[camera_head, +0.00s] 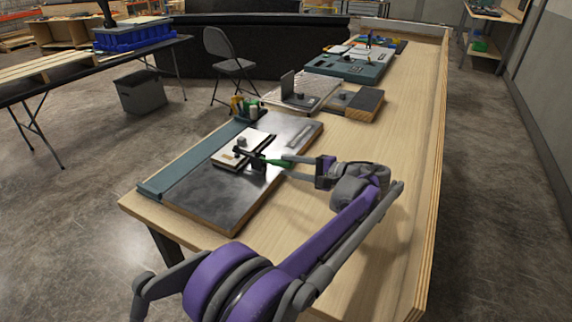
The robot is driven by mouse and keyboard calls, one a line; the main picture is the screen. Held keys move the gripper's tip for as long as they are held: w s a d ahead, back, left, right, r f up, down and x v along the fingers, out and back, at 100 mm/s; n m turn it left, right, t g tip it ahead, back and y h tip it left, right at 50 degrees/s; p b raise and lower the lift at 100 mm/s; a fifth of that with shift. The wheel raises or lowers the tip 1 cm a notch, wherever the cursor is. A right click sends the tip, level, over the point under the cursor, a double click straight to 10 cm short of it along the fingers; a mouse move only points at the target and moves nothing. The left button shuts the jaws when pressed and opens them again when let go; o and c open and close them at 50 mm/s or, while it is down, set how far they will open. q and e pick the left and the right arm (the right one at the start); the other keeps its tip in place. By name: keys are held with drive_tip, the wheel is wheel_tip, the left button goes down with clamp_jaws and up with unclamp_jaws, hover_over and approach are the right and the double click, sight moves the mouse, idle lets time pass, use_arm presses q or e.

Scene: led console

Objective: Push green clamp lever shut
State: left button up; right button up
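The green clamp lever (278,163) sticks out to the right from a dark toggle clamp (252,158) on a dark metal plate (215,197) on the long wooden bench. The lever looks close to level. A light workpiece (232,152) with a small grey knob lies beside the clamp. My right gripper is out of view.
A blue-grey rail (203,158) runs along the plate's left edge. Small bottles (245,107) stand at its far end. Farther back are a block with a dark pad (362,104) and a teal console (347,66). The bench's right side (400,130) is clear.

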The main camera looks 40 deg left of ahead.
use_arm(q)
drive_tip(key=v, duration=0.6)
drive_tip(key=shift+w, duration=0.1)
